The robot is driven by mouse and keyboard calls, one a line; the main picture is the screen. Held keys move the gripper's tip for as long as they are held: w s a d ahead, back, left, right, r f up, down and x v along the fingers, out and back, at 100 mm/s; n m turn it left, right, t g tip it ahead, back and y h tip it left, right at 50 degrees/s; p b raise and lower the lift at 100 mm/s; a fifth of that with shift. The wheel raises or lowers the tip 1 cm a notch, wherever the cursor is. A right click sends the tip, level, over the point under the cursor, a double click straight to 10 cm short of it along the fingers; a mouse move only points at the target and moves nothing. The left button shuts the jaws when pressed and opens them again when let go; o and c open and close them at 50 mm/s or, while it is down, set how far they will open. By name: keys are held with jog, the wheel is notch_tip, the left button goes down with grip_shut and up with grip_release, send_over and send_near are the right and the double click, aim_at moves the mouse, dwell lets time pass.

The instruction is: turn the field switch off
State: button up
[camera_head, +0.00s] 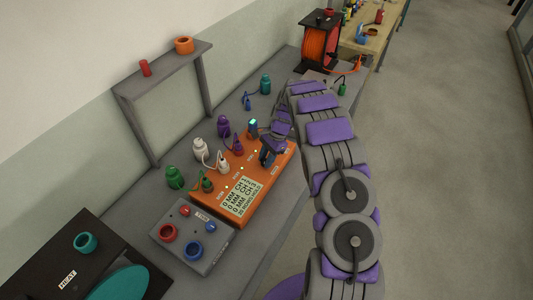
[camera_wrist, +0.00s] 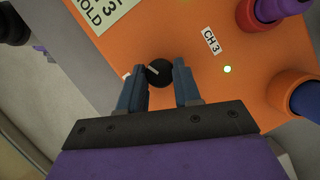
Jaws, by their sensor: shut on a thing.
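An orange box (camera_head: 207,191) with a text display (camera_head: 243,194) stands on the grey bench in the head view. It fills much of the wrist view (camera_wrist: 265,80). A round black knob (camera_wrist: 160,78) with a white pointer line sits on its face, near the "HOLD" text and the "CH 3" label (camera_wrist: 211,41). I see no label reading "field". My gripper (camera_wrist: 160,66) is shut on the knob, with one blue finger on each side. The pointer line slants toward the upper left in the wrist view. In the head view my gripper (camera_head: 267,152) hides the knob.
Several coloured plugs, such as the white one (camera_head: 200,149) and the purple one (camera_head: 224,127), stand behind the box. A grey box (camera_head: 178,253) with red and blue parts is in front. A shelf (camera_head: 165,72) stands at the wall.

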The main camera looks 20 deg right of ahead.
jog(key=shift+w+r+n+g+p, duration=0.2)
jog(key=shift+n+g+p, duration=0.15)
jog(key=shift+n, duration=0.65)
jog(key=n, duration=0.2)
jog(key=n+g+h+p, duration=0.1)
jog(key=n, duration=0.1)
jog(key=shift+a+f+n, duration=0.15)
jog(key=shift+n, duration=0.15)
jog(key=n, duration=0.1)
jog(key=n+g+h+p, duration=0.1)
jog(key=n, duration=0.1)
jog(key=shift+w+n+h, duration=0.15)
jog(key=shift+n+h, duration=0.15)
jog(key=shift+a+n+g+h+p, duration=0.1)
jog(key=shift+n+g+h+p, duration=0.2)
jog(key=shift+n, duration=0.65)
jog(key=shift+a+n+t+h+p, duration=0.1)
jog(key=shift+n+h, duration=0.3)
jog(key=shift+n, duration=0.55)
jog(key=o, duration=1.1)
jog(key=shift+c, duration=0.2)
